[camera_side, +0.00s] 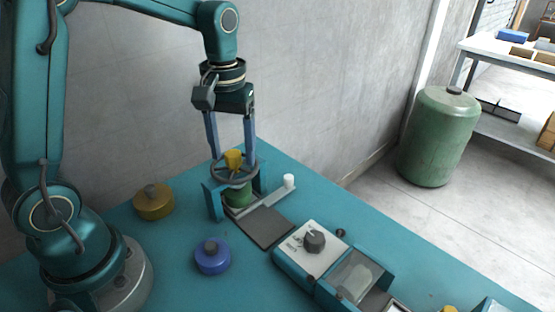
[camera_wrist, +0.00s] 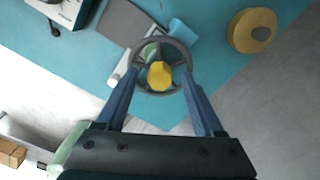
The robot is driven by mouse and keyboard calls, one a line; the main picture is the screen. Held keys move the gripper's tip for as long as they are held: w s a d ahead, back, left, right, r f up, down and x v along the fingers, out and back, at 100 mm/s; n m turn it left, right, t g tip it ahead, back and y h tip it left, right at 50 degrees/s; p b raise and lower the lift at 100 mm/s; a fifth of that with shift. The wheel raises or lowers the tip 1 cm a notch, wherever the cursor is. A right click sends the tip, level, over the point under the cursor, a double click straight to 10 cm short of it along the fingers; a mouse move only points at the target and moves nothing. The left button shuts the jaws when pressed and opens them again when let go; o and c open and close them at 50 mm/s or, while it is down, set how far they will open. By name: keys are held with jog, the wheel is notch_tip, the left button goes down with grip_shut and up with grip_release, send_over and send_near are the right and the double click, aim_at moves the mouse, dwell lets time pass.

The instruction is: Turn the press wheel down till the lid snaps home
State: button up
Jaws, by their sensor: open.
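The press wheel (camera_side: 222,172) is a dark spoked ring with a yellow hub (camera_side: 234,158), on top of a teal press frame (camera_side: 213,199). It also shows in the wrist view (camera_wrist: 137,73), with the yellow hub near its middle. A green part (camera_side: 238,194) sits under the wheel inside the frame; I cannot tell whether its lid is seated. My gripper (camera_side: 231,152) points down over the press. Its blue fingers are apart, one on each side of the hub. In the wrist view the fingertips (camera_wrist: 160,84) reach the wheel's rim; contact cannot be told.
A yellow round pot (camera_side: 153,203) and a blue one (camera_side: 212,258) stand on the teal table (camera_side: 170,262). A dark mat (camera_side: 264,227) and a white peg (camera_side: 289,181) lie near the press. A box with a knob (camera_side: 314,241) stands to the right.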

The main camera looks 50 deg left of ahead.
aim_at(233, 153)
grip_shut()
jog(key=shift+m, duration=1.2)
grip_release()
jog(key=shift+r, duration=2.55)
